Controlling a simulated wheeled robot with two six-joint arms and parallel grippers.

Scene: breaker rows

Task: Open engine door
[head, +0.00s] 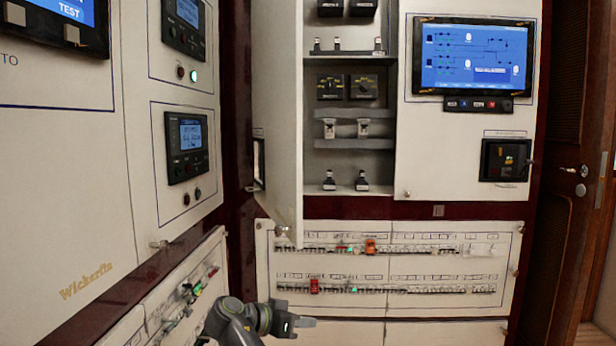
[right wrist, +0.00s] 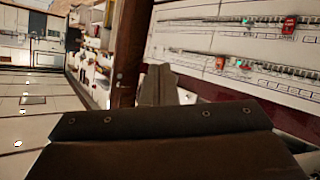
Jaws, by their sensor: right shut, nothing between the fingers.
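A dark wooden door (head: 553,262) with a louvred upper panel stands at the far right of the head view. A metal handle (head: 574,170) sits near its right edge, beside a metal plate on that edge. No label shows which door is the engine door. My right gripper (head: 303,322) is low in the middle of the head view, shut and empty, in front of the lower breaker panel. It is well left of the wooden door and apart from the handle. Its closed fingers (right wrist: 158,90) also show in the right wrist view. My left gripper is out of view.
A white cabinet door (head: 279,120) stands open above my right gripper, beside shelves of switches. The lower panel (head: 395,262) carries two breaker rows with red, orange and green parts. A blue-screened display (head: 472,57) is at upper right. White panels (head: 60,180) close off the left.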

